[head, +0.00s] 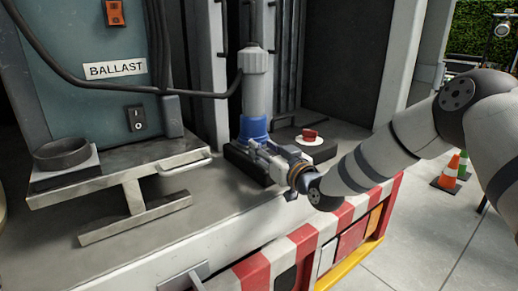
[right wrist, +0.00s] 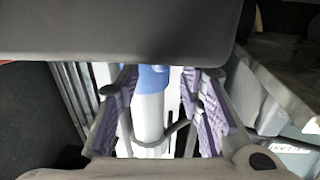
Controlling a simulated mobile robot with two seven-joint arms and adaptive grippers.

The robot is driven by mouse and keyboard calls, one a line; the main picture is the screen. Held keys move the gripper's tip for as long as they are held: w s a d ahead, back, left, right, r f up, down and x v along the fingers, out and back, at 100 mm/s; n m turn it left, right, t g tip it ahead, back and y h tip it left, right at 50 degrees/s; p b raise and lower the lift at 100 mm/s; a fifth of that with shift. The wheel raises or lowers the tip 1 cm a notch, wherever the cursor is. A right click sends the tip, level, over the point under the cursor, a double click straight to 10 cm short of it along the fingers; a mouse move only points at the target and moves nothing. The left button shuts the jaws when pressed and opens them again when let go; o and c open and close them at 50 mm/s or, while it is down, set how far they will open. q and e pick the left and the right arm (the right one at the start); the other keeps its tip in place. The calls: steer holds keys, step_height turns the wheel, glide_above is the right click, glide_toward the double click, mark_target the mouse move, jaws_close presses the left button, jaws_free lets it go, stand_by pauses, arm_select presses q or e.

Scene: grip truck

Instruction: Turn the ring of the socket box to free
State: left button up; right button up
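The socket box is a low black block (head: 238,158) on the truck deck. A blue ring (head: 254,130) sits on it around the foot of an upright grey plug (head: 257,92). My right gripper (head: 262,156) is at the front of the ring, low by the box, and partly hides both. In the right wrist view the blue ring (right wrist: 153,78) shows between the open, purple-padded fingers (right wrist: 158,95), with gaps visible on both sides. Whether a finger touches the ring I cannot tell. My left gripper is not in view.
A red switch on a white disc (head: 308,137) stands just right of the ring. A black cable (head: 190,93) runs from the plug to the left. The BALLAST cabinet (head: 85,100) and a metal stand (head: 130,190) fill the left. Cones (head: 449,174) stand on the floor at right.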

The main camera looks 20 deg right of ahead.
steer(key=shift+w+a+f, duration=0.1)
steer(key=shift+w, duration=0.5)
steer(key=shift+w+a+r, duration=0.1)
steer(key=shift+w+r, duration=0.1)
steer(key=shift+w, duration=0.05)
steer(key=shift+c, duration=0.3)
jaws_close()
